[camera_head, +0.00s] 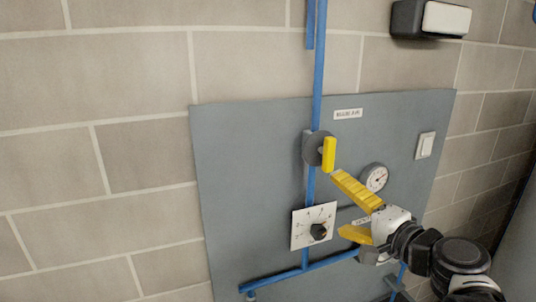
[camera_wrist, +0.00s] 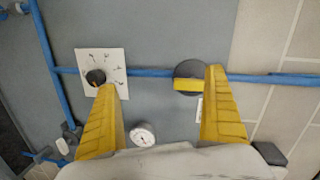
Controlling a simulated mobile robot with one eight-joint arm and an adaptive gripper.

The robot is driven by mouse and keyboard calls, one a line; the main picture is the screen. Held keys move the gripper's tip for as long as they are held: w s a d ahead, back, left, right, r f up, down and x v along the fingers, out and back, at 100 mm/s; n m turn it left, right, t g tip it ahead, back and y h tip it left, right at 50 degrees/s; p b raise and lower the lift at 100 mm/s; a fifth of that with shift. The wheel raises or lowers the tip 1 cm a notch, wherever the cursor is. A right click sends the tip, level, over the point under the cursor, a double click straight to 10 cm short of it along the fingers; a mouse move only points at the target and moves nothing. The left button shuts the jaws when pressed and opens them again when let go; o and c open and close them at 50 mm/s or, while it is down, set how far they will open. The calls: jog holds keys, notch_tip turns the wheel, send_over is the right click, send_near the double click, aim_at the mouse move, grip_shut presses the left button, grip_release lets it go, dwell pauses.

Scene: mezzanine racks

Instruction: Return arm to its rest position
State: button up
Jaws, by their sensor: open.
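My gripper (camera_head: 338,203) is open and empty, its two yellow ribbed fingers spread in front of the grey wall panel (camera_head: 240,190). In the wrist view my gripper (camera_wrist: 160,80) shows one fingertip over the dial plate's black knob and the other over the edge of the valve. The valve (camera_head: 318,148) is a dark round body with a yellow handle (camera_head: 329,155), which stands upright in the head view. The white dial plate (camera_head: 302,232) with its black knob (camera_head: 318,231) sits lower on the panel. Whether a fingertip touches either cannot be told.
A blue pipe (camera_head: 319,70) runs down the panel and branches near the bottom. A round gauge (camera_head: 374,177) sits close behind my upper finger. A white switch (camera_head: 425,145) is at the panel's right. A dark and white wall box (camera_head: 445,18) is above. The left wall is bare.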

jog(key=s+a+f+n+g+b, duration=0.2)
jog(key=s+f+b, duration=0.1)
jog(key=f, duration=0.4)
jog(key=s+a+f+n+g+b, duration=0.2)
jog(key=a+f+n+b, duration=0.15)
jog(key=f, duration=0.45)
jog(key=s+d+f+n+g+h+b, duration=0.2)
jog(key=s+f+b, duration=0.3)
jog(key=f, duration=0.4)
jog(key=s+d+f+n+g+h+b, duration=0.1)
jog(key=s+d+f+n+h+b, duration=0.2)
jog(key=s+f+b, duration=0.3)
notch_tip(320, 180, down, 4)
jog(key=shift+s+d+f+n+g+h, duration=0.1)
jog(key=shift+s+d+n+g+h, duration=0.05)
jog(key=shift+d+n+g+h, duration=0.3)
